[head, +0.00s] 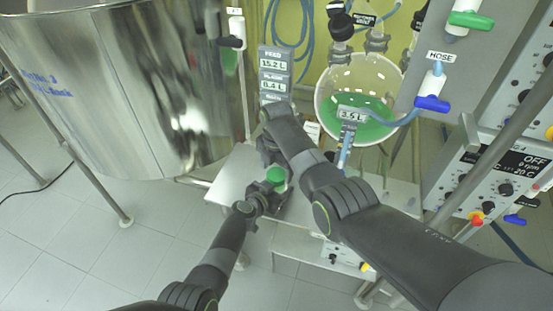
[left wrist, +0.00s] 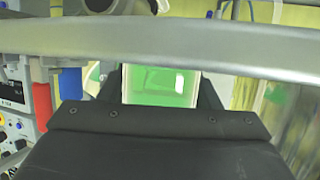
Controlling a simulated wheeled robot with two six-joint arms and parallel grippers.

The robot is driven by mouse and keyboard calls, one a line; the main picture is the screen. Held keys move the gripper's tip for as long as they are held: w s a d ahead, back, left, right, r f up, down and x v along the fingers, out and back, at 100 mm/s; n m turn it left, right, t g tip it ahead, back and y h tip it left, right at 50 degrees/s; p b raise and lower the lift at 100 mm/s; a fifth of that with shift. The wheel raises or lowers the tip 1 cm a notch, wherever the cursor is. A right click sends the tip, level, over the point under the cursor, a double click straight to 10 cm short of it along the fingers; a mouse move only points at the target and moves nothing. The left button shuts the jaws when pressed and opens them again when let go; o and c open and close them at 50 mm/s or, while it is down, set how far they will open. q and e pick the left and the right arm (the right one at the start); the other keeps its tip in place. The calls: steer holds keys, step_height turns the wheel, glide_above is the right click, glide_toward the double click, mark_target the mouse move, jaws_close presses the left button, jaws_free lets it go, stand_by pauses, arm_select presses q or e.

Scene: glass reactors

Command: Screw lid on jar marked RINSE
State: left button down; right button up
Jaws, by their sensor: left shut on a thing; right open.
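A small clear jar with green contents (left wrist: 160,86) stands between the fingers of my left gripper in the left wrist view. In the head view its green part (head: 277,175) shows above the small table. My left gripper (head: 266,192) is shut on this jar from the near left side. My right gripper (head: 271,158) is open and points down just above the jar; its wrist hides much of that spot. I cannot make out the lid or read a RINSE mark on the jar in either view.
A light table (head: 232,172) lies under the grippers. Behind stand a grey stack of readouts (head: 273,70) and a round glass reactor (head: 355,80) with green liquid. A large steel tank (head: 120,85) is at left. Control boxes (head: 510,165) are at right. A metal bar (left wrist: 160,42) crosses the left wrist view.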

steer(key=shift+f, duration=0.7)
steer(key=c, duration=1)
steer(key=shift+m, duration=1.7)
steer(key=o, duration=1.1)
steer(key=shift+r, duration=2.3)
